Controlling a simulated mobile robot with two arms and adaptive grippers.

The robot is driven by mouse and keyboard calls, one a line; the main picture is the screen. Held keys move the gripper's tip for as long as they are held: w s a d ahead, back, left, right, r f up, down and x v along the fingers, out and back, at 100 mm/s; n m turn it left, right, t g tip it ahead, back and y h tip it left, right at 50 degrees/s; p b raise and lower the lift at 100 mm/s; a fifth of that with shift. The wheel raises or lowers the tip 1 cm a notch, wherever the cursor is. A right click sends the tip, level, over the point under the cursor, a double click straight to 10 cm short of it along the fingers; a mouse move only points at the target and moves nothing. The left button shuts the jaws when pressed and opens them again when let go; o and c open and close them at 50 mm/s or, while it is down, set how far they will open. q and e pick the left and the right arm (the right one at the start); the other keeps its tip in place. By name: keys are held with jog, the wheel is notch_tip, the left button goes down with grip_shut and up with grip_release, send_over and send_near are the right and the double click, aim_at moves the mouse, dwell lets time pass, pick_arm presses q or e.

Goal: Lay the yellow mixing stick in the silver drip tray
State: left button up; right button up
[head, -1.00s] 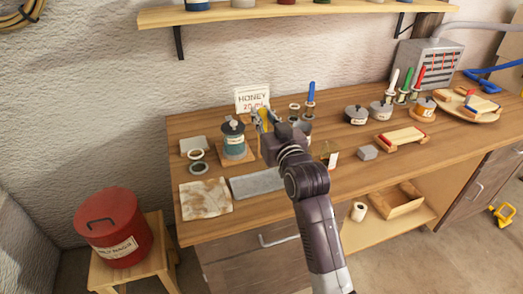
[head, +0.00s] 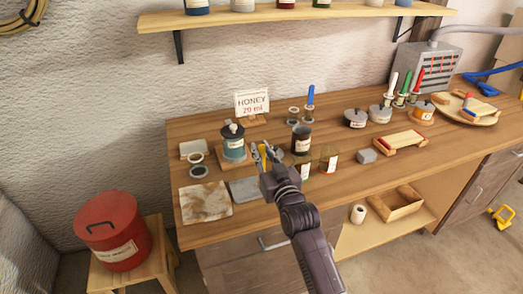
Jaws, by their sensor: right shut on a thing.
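My right gripper (head: 264,158) is over the front of the workbench, shut on the yellow mixing stick (head: 262,150). Only a short yellow part of the stick shows between the fingers; the rest is hidden by the gripper. The silver drip tray (head: 243,189) lies flat on the bench, just left of and below the gripper in the picture. My wrist covers the tray's right part. I cannot tell how high the stick is above the bench. My left gripper is not in view.
A teal jar (head: 233,146) stands on a wooden block behind the tray. A stained cloth (head: 205,201) lies left of the tray. A dark jar (head: 301,140) and a glass jar (head: 328,159) stand right of the gripper. A honey sign (head: 252,103) stands behind.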

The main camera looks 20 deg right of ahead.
jog(key=shift+f, duration=0.15)
jog(key=o, duration=0.8)
jog(key=shift+s, duration=0.15)
jog(key=s+b, duration=0.1)
jog(key=s, duration=1)
jog(key=shift+s+d+r+b, duration=0.2)
jog(key=shift+s+b, duration=0.15)
jog(key=shift+s, duration=0.05)
